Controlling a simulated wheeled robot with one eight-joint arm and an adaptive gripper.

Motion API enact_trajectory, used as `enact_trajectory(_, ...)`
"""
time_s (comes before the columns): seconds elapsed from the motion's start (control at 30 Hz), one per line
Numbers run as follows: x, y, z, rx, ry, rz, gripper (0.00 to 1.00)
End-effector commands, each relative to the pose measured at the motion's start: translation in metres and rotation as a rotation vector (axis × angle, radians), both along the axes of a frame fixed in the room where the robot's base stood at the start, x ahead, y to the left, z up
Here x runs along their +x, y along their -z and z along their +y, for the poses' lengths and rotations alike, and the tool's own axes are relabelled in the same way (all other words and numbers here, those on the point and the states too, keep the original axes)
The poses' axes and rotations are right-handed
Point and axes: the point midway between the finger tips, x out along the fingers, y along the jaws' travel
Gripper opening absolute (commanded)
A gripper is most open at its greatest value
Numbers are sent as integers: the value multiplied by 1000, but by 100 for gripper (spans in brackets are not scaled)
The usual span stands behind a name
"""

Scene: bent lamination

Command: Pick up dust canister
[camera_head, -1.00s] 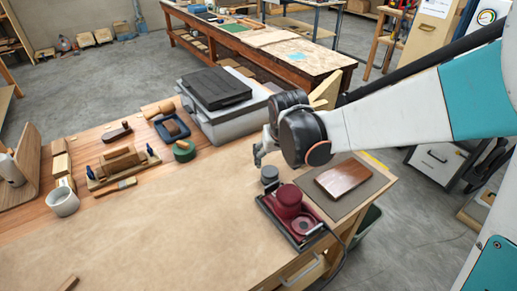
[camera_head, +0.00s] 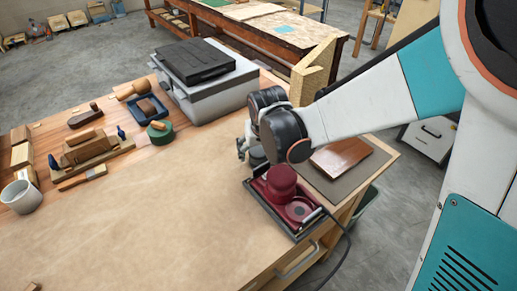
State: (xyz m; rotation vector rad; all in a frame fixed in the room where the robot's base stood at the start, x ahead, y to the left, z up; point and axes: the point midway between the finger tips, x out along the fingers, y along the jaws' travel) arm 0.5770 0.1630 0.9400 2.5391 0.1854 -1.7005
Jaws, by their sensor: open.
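A small grey cylinder that looks like the dust canister (camera_head: 258,157) stands on the workbench just behind the dark red sander (camera_head: 281,186). My gripper (camera_head: 243,150) is open, at the canister's upper left side, with its fingers low near it. My dark wrist covers the canister's upper part, and I cannot tell whether the fingers touch it or reach around it.
The sander's cord (camera_head: 347,246) runs off the bench's right edge. A reddish wood piece (camera_head: 341,157) lies on a dark mat at right. A grey case (camera_head: 211,92) stands behind. The brown paper in front is clear.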

Motion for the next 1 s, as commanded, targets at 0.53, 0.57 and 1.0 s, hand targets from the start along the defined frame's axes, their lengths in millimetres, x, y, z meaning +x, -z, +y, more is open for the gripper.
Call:
enact_trajectory(0.53, -2, 9, 1, 0, -1, 0, 35)
enact_trajectory(0.57, -2, 9, 1, 0, -1, 0, 35)
enact_trajectory(1.0, -1, 4, 1, 0, 0, 0, 34)
